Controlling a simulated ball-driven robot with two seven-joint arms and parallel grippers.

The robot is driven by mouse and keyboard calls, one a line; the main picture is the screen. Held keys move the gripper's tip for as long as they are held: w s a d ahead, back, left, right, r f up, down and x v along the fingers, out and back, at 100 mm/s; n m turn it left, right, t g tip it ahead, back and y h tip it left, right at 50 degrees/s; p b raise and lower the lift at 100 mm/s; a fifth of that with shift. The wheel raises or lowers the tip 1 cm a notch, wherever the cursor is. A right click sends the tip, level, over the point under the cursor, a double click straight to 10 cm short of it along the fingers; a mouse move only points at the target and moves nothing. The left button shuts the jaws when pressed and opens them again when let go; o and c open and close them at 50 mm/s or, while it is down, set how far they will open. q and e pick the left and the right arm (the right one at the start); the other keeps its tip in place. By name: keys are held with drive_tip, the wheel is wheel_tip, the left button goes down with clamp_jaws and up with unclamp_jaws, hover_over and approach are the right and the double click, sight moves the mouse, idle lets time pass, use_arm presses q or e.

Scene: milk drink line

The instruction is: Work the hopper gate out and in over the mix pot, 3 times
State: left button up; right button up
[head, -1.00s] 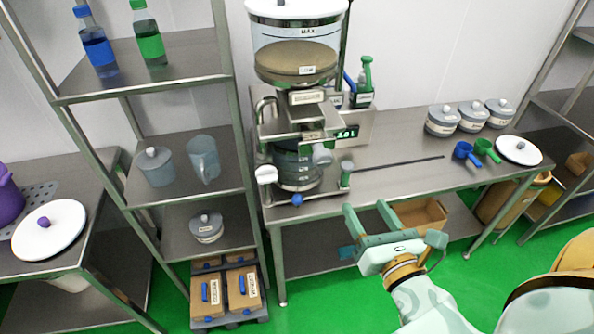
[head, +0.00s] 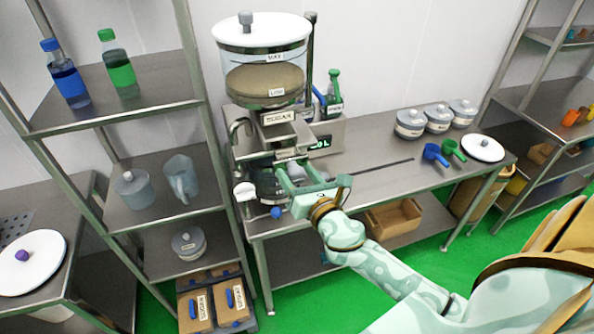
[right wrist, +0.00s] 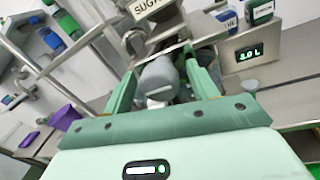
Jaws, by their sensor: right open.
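The sugar hopper (head: 263,82), a clear drum with a white lid and tan contents, stands over the bench. The mix pot (head: 266,190) is below it, dark and partly hidden by my right gripper. The hopper gate's grey handle (right wrist: 159,78) lies between my right fingers in the right wrist view. My right gripper (head: 296,169) is open around the handle, in front of the hopper outlet. I cannot tell whether a finger touches it. How far the gate is out is hidden. My left gripper is out of view.
A scale readout (right wrist: 250,54) glows green behind the gripper. A white-topped knob (head: 245,191) and a blue knob (head: 276,212) are close by at the pot. A dark rod (head: 382,166) lies on the bench. A steel shelf (head: 160,205) stands to the left.

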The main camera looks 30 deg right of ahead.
drive_tip(key=shift+w, duration=0.35)
clamp_jaws()
drive_tip(key=w+d, duration=0.1)
drive_tip(key=w, duration=0.6)
drive_tip(key=shift+d, duration=0.4)
unclamp_jaws()
drive_tip(key=shift+w+r, duration=0.1)
drive_tip(key=shift+a, duration=0.15)
